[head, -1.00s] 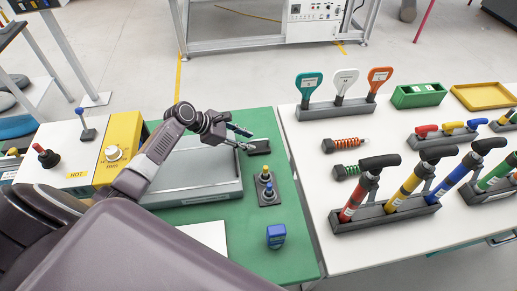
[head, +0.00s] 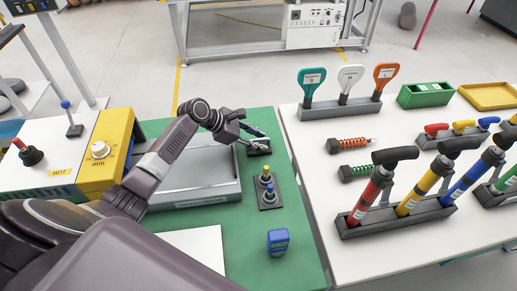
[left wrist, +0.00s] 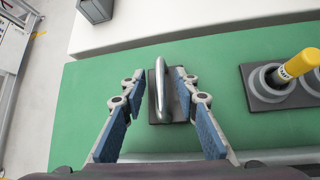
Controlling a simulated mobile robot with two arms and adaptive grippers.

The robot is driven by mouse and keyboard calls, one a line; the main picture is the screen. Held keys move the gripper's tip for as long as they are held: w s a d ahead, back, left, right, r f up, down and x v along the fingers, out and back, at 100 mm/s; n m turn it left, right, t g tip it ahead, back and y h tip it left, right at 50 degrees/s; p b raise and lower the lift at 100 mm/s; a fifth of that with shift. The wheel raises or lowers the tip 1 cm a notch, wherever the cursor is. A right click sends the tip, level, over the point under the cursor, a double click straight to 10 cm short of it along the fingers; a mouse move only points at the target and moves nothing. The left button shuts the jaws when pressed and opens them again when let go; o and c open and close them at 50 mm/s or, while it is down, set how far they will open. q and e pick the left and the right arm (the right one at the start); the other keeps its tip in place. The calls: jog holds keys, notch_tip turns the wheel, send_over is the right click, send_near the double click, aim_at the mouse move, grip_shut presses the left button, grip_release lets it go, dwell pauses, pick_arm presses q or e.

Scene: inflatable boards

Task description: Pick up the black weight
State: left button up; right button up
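The black weight (head: 261,149) is a small dark block on the green mat, just past the far right corner of the grey tray. In the left wrist view the black weight (left wrist: 153,108) has a pale metal loop handle standing up from it. My left gripper (head: 253,137) is at the weight in the head view. In the left wrist view my left gripper (left wrist: 159,76) is open, with one blue-padded finger on each side of the handle and gaps showing. My right gripper is not in view.
A grey tray (head: 192,197) lies left of the weight. The white table (head: 310,155) at right carries several tools. A yellow HOT unit (head: 108,151) stands left.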

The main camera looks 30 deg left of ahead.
pick_arm(q)
grip_shut()
dwell(0.4)
jog(key=shift+r, duration=0.1)
